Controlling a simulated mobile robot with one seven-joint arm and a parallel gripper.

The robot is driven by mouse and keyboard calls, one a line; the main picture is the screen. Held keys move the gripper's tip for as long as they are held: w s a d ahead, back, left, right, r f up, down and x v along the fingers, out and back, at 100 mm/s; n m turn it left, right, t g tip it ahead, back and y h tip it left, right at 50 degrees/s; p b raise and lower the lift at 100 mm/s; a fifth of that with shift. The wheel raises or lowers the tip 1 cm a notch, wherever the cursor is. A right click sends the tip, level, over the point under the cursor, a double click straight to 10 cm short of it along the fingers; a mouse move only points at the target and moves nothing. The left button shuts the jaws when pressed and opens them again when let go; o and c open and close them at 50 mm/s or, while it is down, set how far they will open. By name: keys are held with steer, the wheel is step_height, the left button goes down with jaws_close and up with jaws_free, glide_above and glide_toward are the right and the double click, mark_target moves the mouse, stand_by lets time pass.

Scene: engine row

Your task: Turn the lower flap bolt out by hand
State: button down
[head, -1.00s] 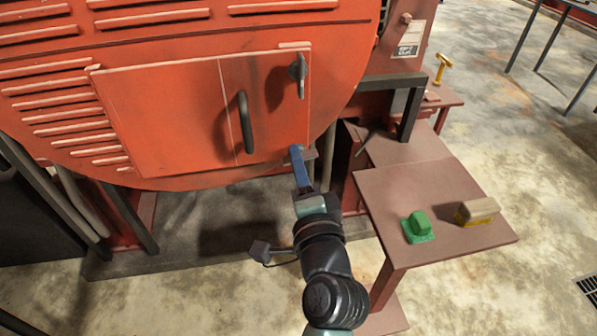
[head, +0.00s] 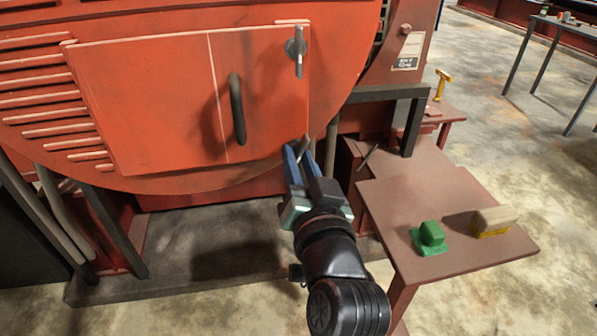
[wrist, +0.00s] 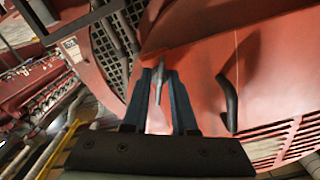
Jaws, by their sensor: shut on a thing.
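The red flap (head: 165,100) is closed on the round red housing, with a dark bar handle (head: 237,108) on it. A grey wing bolt (head: 297,50) sits at the flap's upper right corner. My gripper (head: 301,150) is at the lower right corner, its blue fingers shut on the lower flap bolt (head: 304,146). Only a small grey part of this bolt shows in the head view. In the wrist view a grey wing (wrist: 160,82) stands between the fingers (wrist: 160,92). The fingers hide how far the bolt is turned.
A brown-red bench (head: 440,210) stands to the right, with a green block (head: 430,238) and a tan and yellow brush-like block (head: 492,221) on it. A dark frame leg (head: 413,125) rises behind it. A yellow T-shaped tool (head: 440,85) stands further back.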

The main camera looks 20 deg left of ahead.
steer(key=n+b, duration=0.3)
steer(key=n, duration=0.2)
steer(key=shift+r, duration=0.1)
stand_by(0.4)
steer(key=shift+w, duration=0.1)
steer(key=c, duration=1)
jaws_free()
steer(key=shift+d, duration=0.1)
steer(key=shift+p+v, duration=0.5)
steer(key=shift+v, duration=5.85)
